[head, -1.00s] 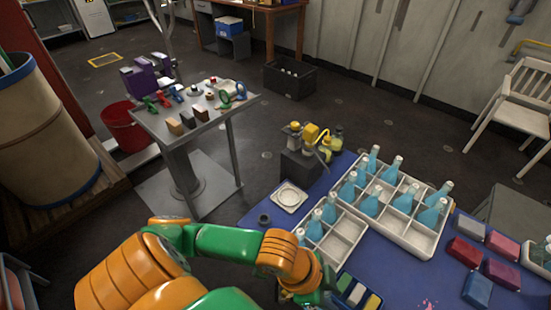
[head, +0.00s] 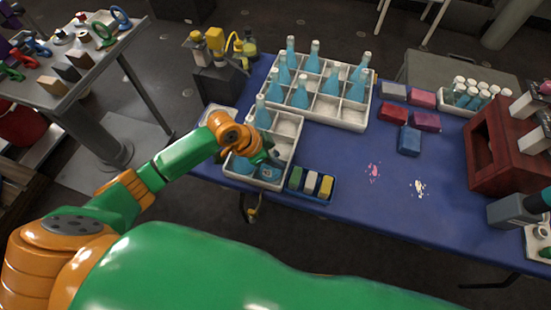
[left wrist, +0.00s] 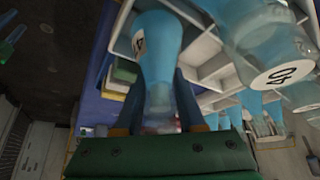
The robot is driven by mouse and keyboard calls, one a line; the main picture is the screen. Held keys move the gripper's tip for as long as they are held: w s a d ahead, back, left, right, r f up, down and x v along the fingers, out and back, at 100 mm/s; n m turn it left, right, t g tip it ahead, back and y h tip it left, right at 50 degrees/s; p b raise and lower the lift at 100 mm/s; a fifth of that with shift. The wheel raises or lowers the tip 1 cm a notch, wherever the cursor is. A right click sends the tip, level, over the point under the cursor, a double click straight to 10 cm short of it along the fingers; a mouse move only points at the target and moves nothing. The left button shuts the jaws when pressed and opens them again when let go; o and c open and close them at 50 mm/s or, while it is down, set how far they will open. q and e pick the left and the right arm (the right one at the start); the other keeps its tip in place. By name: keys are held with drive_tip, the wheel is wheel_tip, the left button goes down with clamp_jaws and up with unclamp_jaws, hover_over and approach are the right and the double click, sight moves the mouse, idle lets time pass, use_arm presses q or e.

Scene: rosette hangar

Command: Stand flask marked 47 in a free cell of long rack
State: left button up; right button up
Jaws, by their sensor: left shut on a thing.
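My left gripper (head: 265,160) reaches down over the small white rack (head: 288,152) at the front of the blue table. In the left wrist view it is shut on the neck of a blue flask (left wrist: 158,60). That flask's round label (left wrist: 139,42) shows a 4; the rest is turned out of sight. I cannot tell whether its base touches the rack. A flask marked 40 (left wrist: 282,74) is beside it. The long white rack (head: 330,118) lies behind, with several blue flasks (head: 300,92) and some empty cells, mostly on its front right. My right gripper is out of view.
A blue tray of coloured blocks (head: 312,184) adjoins the small rack on the right. Red, pink and blue blocks (head: 409,140) lie right of the long rack. Yellow-topped bottles (head: 215,42) stand back left. A dark red stand (head: 500,160) is far right. The table's middle right is mostly clear.

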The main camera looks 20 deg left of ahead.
use_arm(q)
drive_tip(key=shift+f, duration=0.45)
drive_tip(key=o, duration=1)
drive_tip(key=shift+f, duration=0.1)
drive_tip(key=shift+o, duration=0.2)
drive_tip(key=shift+r, duration=0.2)
drive_tip(key=p+v, duration=0.1)
drive_tip(key=v, duration=1.1)
drive_tip(key=shift+a+f, duration=0.1)
